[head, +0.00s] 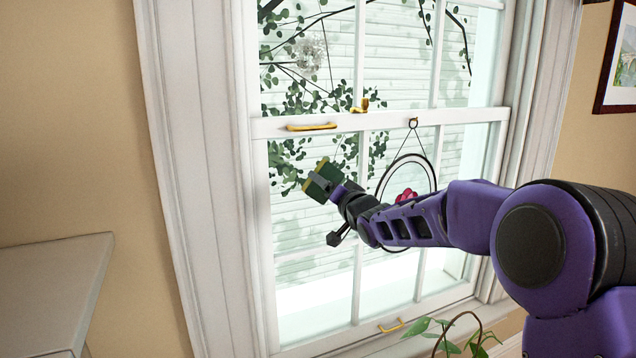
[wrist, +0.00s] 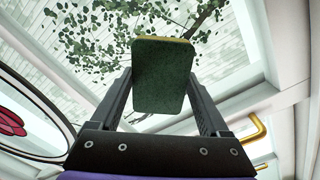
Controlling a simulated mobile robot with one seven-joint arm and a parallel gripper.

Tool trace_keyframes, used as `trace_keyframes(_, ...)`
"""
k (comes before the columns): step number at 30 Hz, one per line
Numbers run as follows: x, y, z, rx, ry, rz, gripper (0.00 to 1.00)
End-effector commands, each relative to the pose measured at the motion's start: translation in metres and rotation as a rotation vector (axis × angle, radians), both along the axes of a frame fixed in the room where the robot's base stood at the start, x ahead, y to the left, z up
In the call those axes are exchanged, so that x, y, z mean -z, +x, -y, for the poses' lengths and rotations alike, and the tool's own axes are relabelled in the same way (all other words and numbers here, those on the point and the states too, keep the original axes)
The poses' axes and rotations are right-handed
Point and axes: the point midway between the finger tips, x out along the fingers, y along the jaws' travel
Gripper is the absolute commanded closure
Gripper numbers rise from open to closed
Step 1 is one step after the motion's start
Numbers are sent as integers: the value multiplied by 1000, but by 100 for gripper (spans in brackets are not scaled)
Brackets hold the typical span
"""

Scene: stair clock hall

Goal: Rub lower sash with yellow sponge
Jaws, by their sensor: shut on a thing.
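The yellow sponge (head: 319,183) has a dark green scouring face and a yellow edge. My gripper (head: 322,182) is shut on it, with a finger on either side, as the wrist view shows the sponge (wrist: 163,76) between the fingers. The green face is towards the wrist camera; the yellow side is mostly hidden. The lower sash (head: 380,121) has a white frame and glazing bars, and it is down. The sponge is in front of its upper left panes. I cannot tell whether the sponge touches the glass.
A round ornament (head: 408,159) with a pink flower hangs on the sash, behind my arm. A brass latch (head: 362,106) and handle (head: 311,127) are on the middle rail. A brass lift (head: 391,326) is at the bottom. A plant (head: 458,338) stands below; a grey ledge (head: 55,285) is left.

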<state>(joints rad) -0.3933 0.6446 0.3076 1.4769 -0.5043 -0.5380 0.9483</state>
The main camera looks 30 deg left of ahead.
Motion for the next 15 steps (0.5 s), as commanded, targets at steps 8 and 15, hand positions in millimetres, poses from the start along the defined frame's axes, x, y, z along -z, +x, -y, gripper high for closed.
trace_keyframes(8,0,10,7,-1,-1,0,65)
trace_keyframes(15,3,3,-2,-3,1,1,65)
